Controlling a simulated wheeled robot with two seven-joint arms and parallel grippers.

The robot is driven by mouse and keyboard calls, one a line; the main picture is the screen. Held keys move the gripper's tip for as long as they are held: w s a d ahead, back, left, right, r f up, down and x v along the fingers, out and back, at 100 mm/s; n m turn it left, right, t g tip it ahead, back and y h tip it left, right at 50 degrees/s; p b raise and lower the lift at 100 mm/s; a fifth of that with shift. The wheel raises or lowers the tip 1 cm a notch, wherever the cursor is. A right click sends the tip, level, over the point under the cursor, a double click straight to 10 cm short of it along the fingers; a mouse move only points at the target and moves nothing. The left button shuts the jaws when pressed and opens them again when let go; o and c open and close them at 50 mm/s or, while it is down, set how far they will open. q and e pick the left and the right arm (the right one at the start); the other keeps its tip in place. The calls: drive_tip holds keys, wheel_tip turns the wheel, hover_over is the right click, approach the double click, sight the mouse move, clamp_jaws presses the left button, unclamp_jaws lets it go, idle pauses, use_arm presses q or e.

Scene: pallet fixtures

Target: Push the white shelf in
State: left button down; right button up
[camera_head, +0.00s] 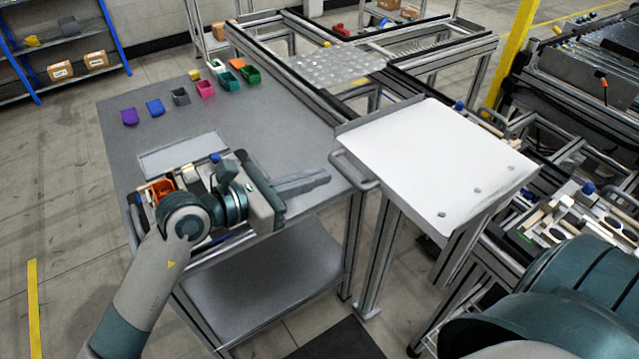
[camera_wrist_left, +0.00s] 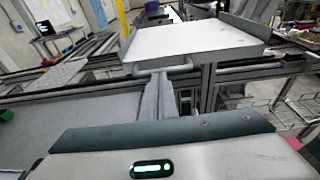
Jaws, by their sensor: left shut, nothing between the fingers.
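The white shelf (camera_head: 430,160) is a flat tray on a metal frame, right of the grey table. It also shows in the left wrist view (camera_wrist_left: 200,42). A grey bar handle (camera_head: 358,178) runs along its near left edge and appears in the left wrist view (camera_wrist_left: 182,66). My left gripper (camera_head: 326,176) is shut and empty, its fingers pointing right at the handle. In the left wrist view the fingertips (camera_wrist_left: 157,80) meet the handle's outline; I cannot tell whether they touch. My right gripper is out of view.
The grey table (camera_head: 270,130) carries several small coloured bins (camera_head: 205,89) along its far left side. A tray of parts (camera_head: 162,190) lies under my left forearm. Metal rails with a clear bumpy sheet (camera_head: 335,65) stand behind. Racks with tools (camera_head: 570,215) are at the right.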

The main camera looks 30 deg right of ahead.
use_arm(q)
drive_tip(key=b+v, duration=0.4)
drive_tip(key=v, duration=0.7)
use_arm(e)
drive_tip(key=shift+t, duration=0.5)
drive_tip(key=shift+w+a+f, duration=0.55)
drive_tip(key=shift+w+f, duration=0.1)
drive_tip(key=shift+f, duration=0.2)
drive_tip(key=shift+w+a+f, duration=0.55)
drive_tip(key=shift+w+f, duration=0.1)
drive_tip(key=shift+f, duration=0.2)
use_arm(q)
drive_tip(key=shift+w+f, duration=0.1)
drive_tip(key=shift+w, duration=0.05)
